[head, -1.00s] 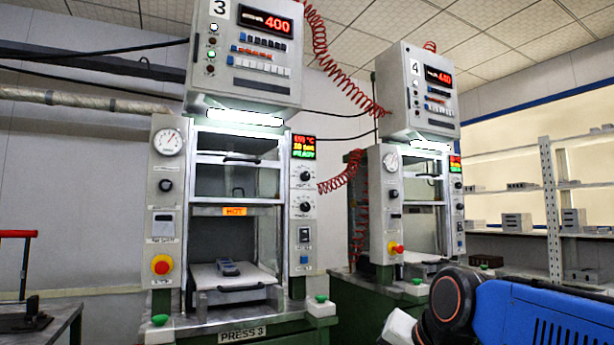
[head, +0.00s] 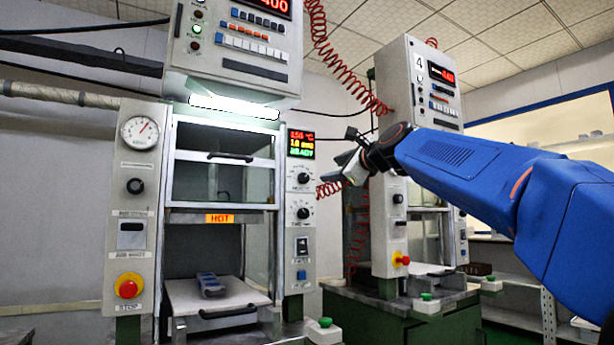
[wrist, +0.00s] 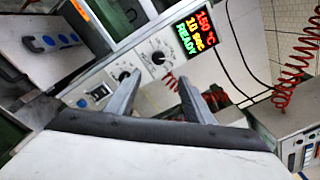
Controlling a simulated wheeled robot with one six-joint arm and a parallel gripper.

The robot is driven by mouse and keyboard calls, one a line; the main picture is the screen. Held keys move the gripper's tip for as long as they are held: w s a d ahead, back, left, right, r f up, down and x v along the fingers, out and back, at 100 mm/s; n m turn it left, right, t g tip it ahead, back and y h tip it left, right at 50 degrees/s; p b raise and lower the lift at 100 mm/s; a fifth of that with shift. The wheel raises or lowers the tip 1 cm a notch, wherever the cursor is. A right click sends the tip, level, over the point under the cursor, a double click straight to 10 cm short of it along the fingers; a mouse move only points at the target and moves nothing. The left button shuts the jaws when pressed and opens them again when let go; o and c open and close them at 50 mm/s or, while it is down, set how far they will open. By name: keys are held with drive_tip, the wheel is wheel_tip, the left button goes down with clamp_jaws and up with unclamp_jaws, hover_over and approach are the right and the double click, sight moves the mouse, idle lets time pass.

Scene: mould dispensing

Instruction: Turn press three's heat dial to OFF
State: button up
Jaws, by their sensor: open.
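Press three stands in the left half of the head view. Its right column has a lit display (head: 301,144) showing 150 °C and READY, with an upper dial (head: 303,178) and a lower dial (head: 303,213) below it. Their labels are too small to read surely, and so are the pointer settings. In the wrist view the upper dial (wrist: 158,57) lies just beyond my gripper's fingertips, and the lower dial (wrist: 124,75) is beside the left finger. My gripper (head: 346,156) is open and empty, right of the column and apart from the dials.
Press three has a HOT sign (head: 219,218), a sliding tray (head: 185,292) with a blue-grey mould (head: 210,285), and a red stop button (head: 128,289) on its left column. Press four's control box (head: 432,85) stands behind my arm. A red coiled cord (head: 330,187) hangs near the gripper.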

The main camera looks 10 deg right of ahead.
sight(305, 177)
drive_tip(key=x, duration=1.6)
drive_tip(key=shift+w+a, duration=0.15)
drive_tip(key=shift+w, duration=0.05)
drive_tip(key=c, duration=1)
